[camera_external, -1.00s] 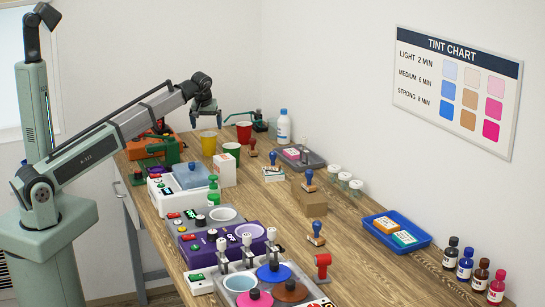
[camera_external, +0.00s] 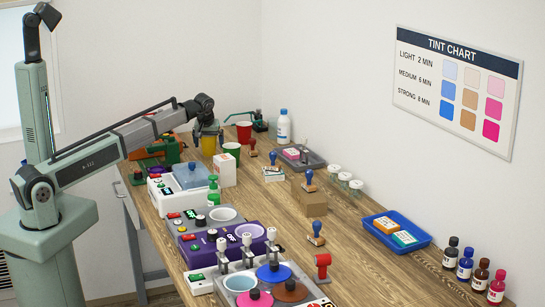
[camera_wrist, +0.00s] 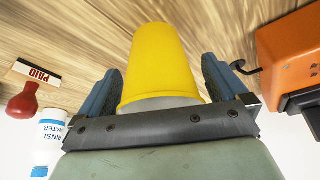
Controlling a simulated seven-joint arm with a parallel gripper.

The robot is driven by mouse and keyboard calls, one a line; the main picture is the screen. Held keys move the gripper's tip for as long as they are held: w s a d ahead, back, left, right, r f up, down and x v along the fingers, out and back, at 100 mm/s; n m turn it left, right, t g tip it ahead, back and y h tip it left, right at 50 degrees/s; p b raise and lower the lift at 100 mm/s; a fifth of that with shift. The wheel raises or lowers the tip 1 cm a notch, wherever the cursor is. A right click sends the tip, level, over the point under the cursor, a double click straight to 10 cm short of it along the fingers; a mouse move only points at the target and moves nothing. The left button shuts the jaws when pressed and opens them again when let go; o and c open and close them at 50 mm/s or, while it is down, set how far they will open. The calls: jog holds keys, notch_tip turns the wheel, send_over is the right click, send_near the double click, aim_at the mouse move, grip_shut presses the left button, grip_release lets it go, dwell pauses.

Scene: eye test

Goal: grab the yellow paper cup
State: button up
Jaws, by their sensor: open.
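The yellow paper cup (camera_external: 208,147) stands on the wooden table near its far end. It also fills the middle of the wrist view (camera_wrist: 160,65), its wider end toward my wrist. My gripper (camera_external: 209,137) is lowered over the cup from above. In the wrist view, my gripper's two blue-grey fingers (camera_wrist: 158,82) are open, one on each side of the cup. A narrow gap shows at the right finger; at the left finger I cannot tell whether it touches.
A white box (camera_external: 226,170) is in front. An orange device (camera_wrist: 285,52) is close beside the right finger in the wrist view. A rinse water bottle (camera_external: 284,126) stands farther right.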

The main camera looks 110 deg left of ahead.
jog(key=shift+a+f, duration=0.15)
jog(key=shift+f, duration=0.15)
jog(key=shift+c, duration=0.5)
jog(key=c, duration=0.8)
